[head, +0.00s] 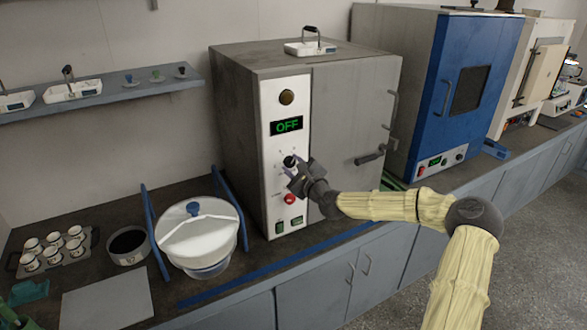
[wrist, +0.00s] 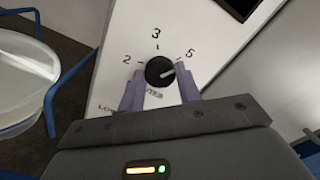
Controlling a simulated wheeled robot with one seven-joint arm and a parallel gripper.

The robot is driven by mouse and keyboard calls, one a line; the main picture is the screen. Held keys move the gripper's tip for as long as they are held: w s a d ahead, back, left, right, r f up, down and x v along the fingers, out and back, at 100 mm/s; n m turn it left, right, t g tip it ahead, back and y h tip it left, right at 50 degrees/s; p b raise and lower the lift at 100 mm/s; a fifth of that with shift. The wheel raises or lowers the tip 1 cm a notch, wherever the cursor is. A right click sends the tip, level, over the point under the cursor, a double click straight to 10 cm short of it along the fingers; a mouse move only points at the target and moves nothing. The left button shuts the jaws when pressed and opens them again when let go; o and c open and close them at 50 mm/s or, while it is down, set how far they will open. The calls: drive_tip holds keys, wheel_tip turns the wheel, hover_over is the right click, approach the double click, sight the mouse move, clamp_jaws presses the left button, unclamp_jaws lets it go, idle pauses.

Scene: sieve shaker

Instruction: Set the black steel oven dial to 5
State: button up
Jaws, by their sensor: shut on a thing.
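The black dial (wrist: 159,70) is a round knob on the white control panel (wrist: 130,40) of the grey steel oven (head: 355,110). In the wrist view, 2, 3 and 5 are printed around it, with partly hidden lettering at lower left. A pale mark on the knob points right and slightly up, towards the 5 side; its exact alignment is unclear. My gripper (wrist: 160,88) is shut on the dial, one finger on each side. In the head view, my gripper (head: 294,168) covers part of the dial (head: 289,161). The green display (head: 286,126) reads OFF.
A red button (head: 290,199) sits below the dial. The oven door handle (head: 370,155) sticks out to the right. A white-lidded pot (head: 197,235) between blue rails stands at left. A blue oven (head: 465,95) is at right.

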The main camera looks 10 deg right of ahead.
drive_tip(key=shift+f, duration=0.1)
idle(0.4)
drive_tip(key=o, duration=1)
drive_tip(key=b+v, duration=0.3)
drive_tip(key=v, duration=1.4)
drive_tip(key=shift+s, duration=0.2)
drive_tip(key=shift+d, duration=0.1)
